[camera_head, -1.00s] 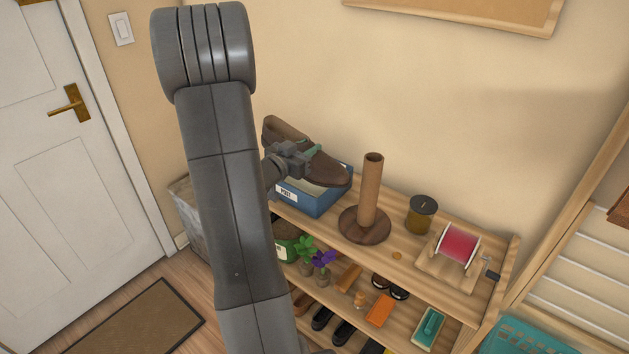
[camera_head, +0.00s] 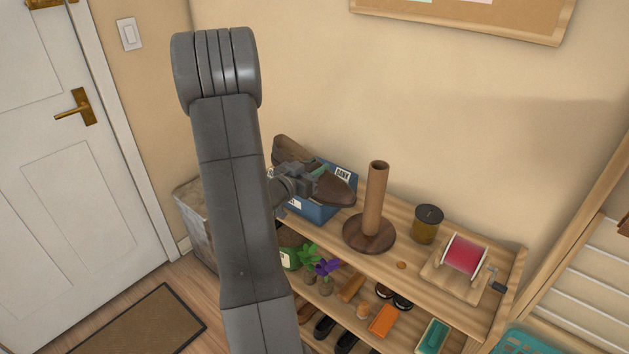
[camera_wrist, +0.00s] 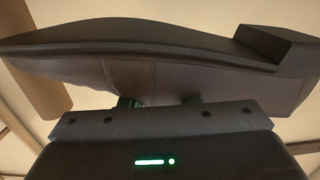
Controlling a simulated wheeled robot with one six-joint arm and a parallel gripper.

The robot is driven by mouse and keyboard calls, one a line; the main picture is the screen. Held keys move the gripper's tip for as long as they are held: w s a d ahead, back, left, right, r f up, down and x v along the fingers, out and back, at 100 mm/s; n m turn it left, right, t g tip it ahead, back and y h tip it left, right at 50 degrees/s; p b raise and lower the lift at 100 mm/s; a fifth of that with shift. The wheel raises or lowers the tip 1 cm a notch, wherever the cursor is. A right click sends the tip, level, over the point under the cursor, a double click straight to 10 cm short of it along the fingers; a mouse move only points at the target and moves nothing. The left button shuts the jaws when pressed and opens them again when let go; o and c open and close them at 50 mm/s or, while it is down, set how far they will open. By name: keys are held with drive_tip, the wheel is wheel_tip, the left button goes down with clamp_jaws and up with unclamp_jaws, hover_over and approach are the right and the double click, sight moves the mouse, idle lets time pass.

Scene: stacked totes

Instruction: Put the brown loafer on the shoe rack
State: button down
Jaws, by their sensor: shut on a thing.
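The brown loafer (camera_head: 335,188) is held by my gripper (camera_head: 312,175) above the blue box at the left end of the shelf unit's top board. In the wrist view the loafer (camera_wrist: 150,62) fills most of the picture, with its heel at the right. My gripper is shut on it, and the fingertips (camera_wrist: 160,101) are mostly hidden beneath it. The wooden shoe rack (camera_head: 470,312) holds several pairs of shoes on its lower shelf. Whether the loafer touches the box cannot be told.
The blue box (camera_head: 312,208) is partly covered by the loafer. A wooden post on a round base (camera_head: 375,205), a dark jar (camera_head: 427,224) and a red spool (camera_head: 465,254) stand to the right. Plants (camera_head: 308,258) and small items fill the shelf below.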

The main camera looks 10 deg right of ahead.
drive_tip(key=shift+f, duration=1.85)
drive_tip(key=shift+f, duration=0.1)
drive_tip(key=shift+f+b, duration=0.15)
drive_tip(key=shift+b, duration=0.2)
drive_tip(key=c, duration=1.1)
unclamp_jaws()
drive_tip(key=shift+p, duration=0.3)
